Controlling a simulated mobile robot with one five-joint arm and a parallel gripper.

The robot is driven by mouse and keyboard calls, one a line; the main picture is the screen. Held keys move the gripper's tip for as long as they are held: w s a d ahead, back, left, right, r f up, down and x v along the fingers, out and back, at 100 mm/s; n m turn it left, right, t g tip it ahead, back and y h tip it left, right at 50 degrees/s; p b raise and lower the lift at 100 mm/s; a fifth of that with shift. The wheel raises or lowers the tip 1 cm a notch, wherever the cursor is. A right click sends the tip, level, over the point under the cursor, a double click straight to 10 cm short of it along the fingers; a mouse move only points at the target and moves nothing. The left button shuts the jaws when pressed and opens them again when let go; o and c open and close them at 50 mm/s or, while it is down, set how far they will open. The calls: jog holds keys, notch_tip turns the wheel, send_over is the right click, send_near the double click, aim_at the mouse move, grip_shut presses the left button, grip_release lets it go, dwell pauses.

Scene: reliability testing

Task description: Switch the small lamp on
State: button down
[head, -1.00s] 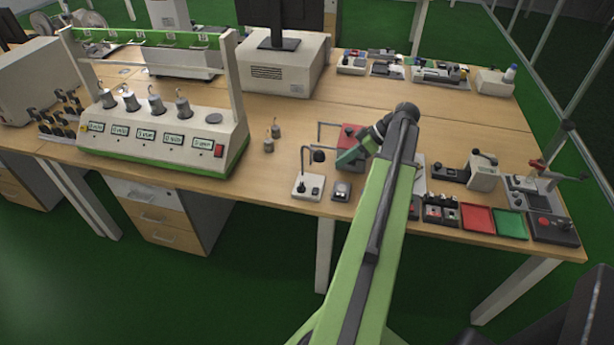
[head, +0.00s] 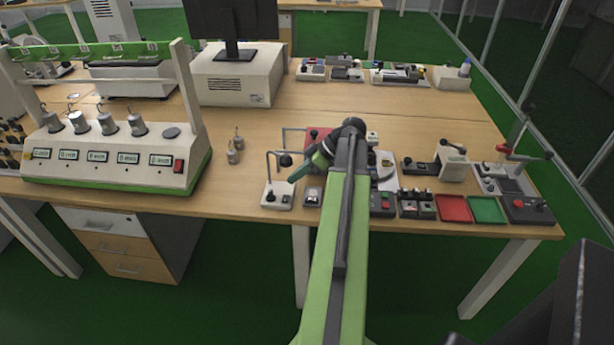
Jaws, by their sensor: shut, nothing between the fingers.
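The small lamp (head: 277,198) stands upright near the front edge of the bench, with a white base, a thin bent post and a dark round head. No light shows from it. Small dark controls on the base are too small to make out. My gripper (head: 294,177) is shut and empty, just right of the lamp post and a little below the lamp head, above the bench. I cannot tell if it touches the lamp. My green arm reaches up from below and hides part of the bench to the right.
A small dark-and-white device (head: 312,196) sits right of the lamp base. A red box (head: 318,134) is behind my gripper. Red (head: 454,208) and green (head: 488,209) trays lie to the right. Bench between is clear.

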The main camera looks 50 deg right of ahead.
aim_at(288, 196)
jog(key=f+b, duration=0.1)
jog(key=f, duration=0.1)
jog(key=a+f+b, duration=0.1)
jog(key=f+b, duration=0.1)
jog(key=shift+s+f, duration=0.1)
jog(key=shift+d+f+b, duration=0.1)
jog(key=shift+f+b, duration=0.6)
jog(key=shift+b, duration=0.1)
jog(key=shift+s+r+p, duration=0.15)
jog(key=shift+r+p, duration=0.15)
jog(key=shift+r, duration=0.05)
jog(key=shift+r+p, duration=0.75)
jog(key=shift+p, duration=0.1)
